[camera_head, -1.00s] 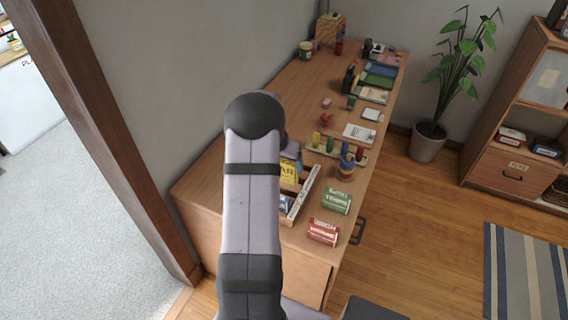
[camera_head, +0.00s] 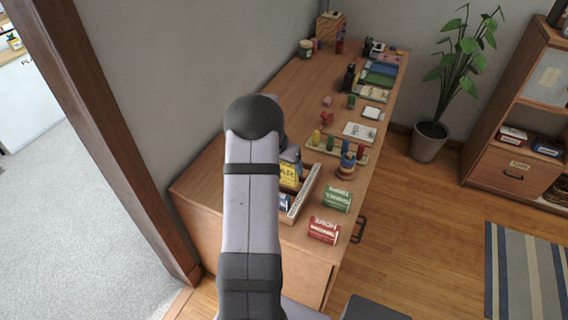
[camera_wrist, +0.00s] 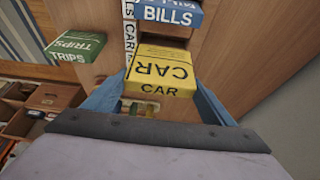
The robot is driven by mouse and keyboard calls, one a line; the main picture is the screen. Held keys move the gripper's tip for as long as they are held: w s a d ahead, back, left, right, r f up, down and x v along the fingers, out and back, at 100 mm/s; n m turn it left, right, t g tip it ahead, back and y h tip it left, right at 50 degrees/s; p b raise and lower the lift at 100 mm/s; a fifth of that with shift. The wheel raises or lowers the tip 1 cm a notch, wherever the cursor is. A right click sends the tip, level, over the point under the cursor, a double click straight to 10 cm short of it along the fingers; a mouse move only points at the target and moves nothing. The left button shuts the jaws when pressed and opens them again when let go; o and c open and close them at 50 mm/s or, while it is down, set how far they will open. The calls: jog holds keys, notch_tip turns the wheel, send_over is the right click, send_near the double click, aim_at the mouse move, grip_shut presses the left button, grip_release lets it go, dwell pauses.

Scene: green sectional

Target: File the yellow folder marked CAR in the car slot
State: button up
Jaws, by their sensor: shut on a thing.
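The yellow folder marked CAR (camera_wrist: 160,67) is between the blue fingers of my gripper (camera_wrist: 158,82), which is shut on it. In the head view the folder (camera_head: 289,176) shows partly behind my arm, at the sorter. The wooden sorter (camera_head: 303,194) has a white label strip (camera_wrist: 130,32) along its edge. A blue folder marked BILLS (camera_wrist: 168,13) stands in the sorter beside the yellow one; it also shows in the head view (camera_head: 284,203). I cannot tell how deep the yellow folder sits. My arm hides part of the sorter.
A green folder (camera_head: 337,199) and a red folder (camera_head: 324,230) lie right of the sorter near the desk edge. The green one is marked TRIPS in the wrist view (camera_wrist: 76,48). Coloured pegs on a board (camera_head: 335,149) and a stacking toy (camera_head: 346,170) stand behind.

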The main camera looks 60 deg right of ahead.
jog(key=shift+f+b, duration=1.2)
jog(key=shift+f, duration=1.15)
jog(key=shift+f+b, duration=1.25)
jog(key=o, duration=1.1)
jog(key=shift+o, duration=0.2)
jog(key=b+v, duration=0.2)
jog(key=v, duration=0.5)
